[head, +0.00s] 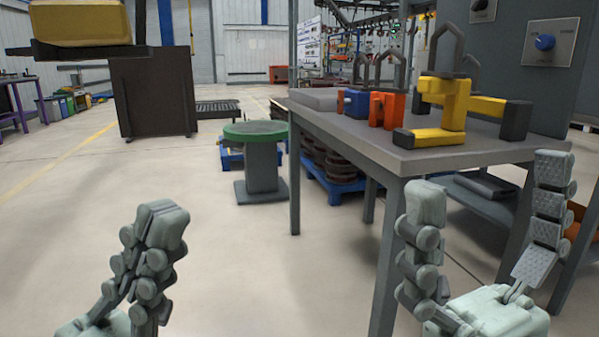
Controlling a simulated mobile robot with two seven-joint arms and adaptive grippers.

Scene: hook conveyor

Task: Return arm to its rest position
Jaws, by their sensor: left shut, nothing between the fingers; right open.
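My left gripper (160,220) shows at the lower left, shut and empty, pointing up over the open floor. My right gripper (487,193) shows at the lower right, open and empty, its two fingers spread wide in front of the grey table (345,128). On the table stand a blue part (355,103), an orange-red part (385,109) and a larger yellow part (450,104) with dark ends. Each has a dark pointed loop at its top. Neither gripper visibly holds a part. The rest of both arms is out of view.
The table's legs and lower shelf are close to my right gripper. A grey control panel (525,75) with a blue knob (544,42) stands at the right. A green-topped round stand (255,131) and a dark cart (153,93) are farther back.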

